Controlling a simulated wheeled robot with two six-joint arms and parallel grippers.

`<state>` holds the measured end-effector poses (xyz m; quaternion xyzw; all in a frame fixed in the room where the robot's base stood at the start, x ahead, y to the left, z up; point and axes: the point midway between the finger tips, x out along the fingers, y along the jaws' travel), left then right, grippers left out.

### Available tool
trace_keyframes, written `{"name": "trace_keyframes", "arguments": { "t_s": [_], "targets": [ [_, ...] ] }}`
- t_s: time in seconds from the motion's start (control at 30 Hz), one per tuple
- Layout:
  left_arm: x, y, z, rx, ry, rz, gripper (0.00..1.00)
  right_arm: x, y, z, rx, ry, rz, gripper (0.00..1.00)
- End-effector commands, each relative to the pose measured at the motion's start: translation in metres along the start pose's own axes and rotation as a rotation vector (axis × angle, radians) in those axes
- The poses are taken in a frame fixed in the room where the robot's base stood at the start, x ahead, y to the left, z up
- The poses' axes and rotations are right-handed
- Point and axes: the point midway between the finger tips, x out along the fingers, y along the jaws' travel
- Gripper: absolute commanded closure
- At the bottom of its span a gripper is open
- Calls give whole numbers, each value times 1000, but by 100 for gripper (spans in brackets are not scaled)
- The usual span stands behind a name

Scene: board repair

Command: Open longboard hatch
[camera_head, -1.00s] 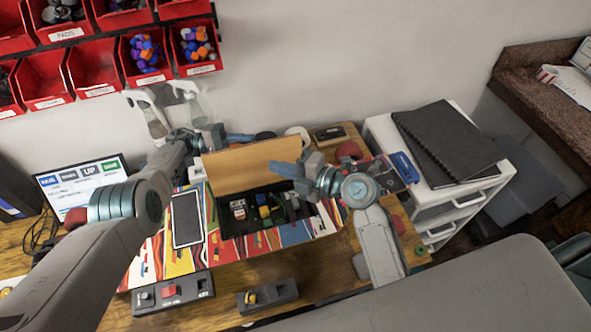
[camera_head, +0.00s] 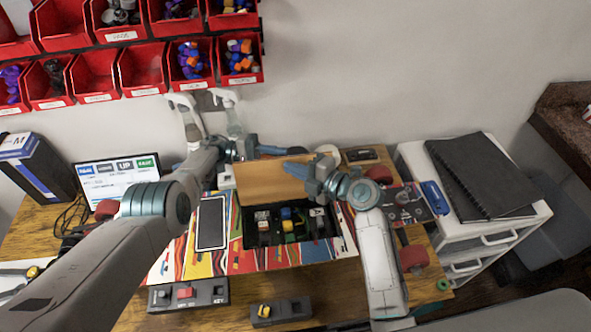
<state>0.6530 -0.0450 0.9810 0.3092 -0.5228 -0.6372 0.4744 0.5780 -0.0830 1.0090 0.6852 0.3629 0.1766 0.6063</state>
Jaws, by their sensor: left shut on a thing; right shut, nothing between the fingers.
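The longboard (camera_head: 290,257) lies across the desk with a colourful striped deck. Its hatch (camera_head: 272,183), a tan wooden panel, stands raised at the back of an open compartment (camera_head: 262,240) holding several small parts. My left gripper (camera_head: 250,148) is at the hatch's upper left edge, shut on it as far as I can see; the exact contact is small and partly hidden. My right gripper (camera_head: 295,170) is shut and empty, in front of the hatch's upper right part and above the compartment.
A tablet (camera_head: 211,222) lies on the deck left of the compartment. Small control boxes (camera_head: 188,294) sit at the desk's front. A monitor (camera_head: 118,178) and spray bottles (camera_head: 188,120) stand behind left. A white drawer unit (camera_head: 470,225) with black notebooks is right. Red bins (camera_head: 142,68) hang above.

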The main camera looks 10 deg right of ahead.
Motion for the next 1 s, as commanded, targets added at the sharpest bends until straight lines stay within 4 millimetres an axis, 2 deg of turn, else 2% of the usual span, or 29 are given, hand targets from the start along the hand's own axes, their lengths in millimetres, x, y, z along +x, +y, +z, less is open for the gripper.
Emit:
{"name": "trace_keyframes", "arguments": {
  "t_s": [0.13, 0.37, 0.4, 0.47, 0.5, 1.0],
  "targets": [
    [2, -5, 4, -8, -17, 2, 100, 9, 2, 11, 26, -10, -27, 100],
    [4, -4, 4, -8, -20, 4, 100, 9, 1, 11, 28, -11, -31, 100],
    [4, -4, 4, -7, -19, 4, 66, 9, 1, 11, 28, -11, -31, 100],
    [4, -3, 4, -6, -19, 4, 54, 9, 1, 11, 28, -10, -31, 100],
    [4, -2, 3, -5, -19, 4, 51, 9, 1, 11, 29, -10, -31, 100],
    [2, 0, 2, 3, -13, 2, 51, 8, 1, 10, 29, -7, -29, 100]
  ]
}}
